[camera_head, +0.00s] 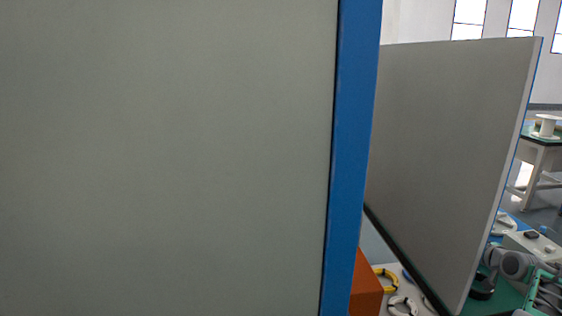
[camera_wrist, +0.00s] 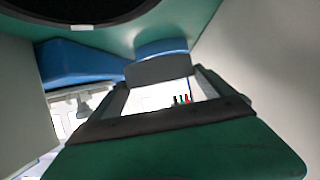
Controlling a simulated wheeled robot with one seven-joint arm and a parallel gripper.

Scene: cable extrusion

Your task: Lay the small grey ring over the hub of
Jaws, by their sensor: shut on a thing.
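In the wrist view my gripper (camera_wrist: 161,77) has two dark fingers reaching up from a green body at the bottom. They are shut on a grey rounded piece, which looks like the small grey ring (camera_wrist: 160,69) seen from its side. A blue rounded piece (camera_wrist: 162,47), possibly a hub, shows just above and behind the ring, under a green surface. Whether ring and blue piece touch, I cannot tell. The ring's opening is hidden. In the head view a large panel blocks most of the scene, and I cannot make out the ring there.
In the head view a grey panel with a blue edge (camera_head: 352,150) fills the left, and a second panel (camera_head: 450,150) stands right. Low between them are an orange block (camera_head: 366,284) and a yellow curved piece (camera_head: 386,279). In the wrist view a blue wedge-shaped part (camera_wrist: 80,65) lies left.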

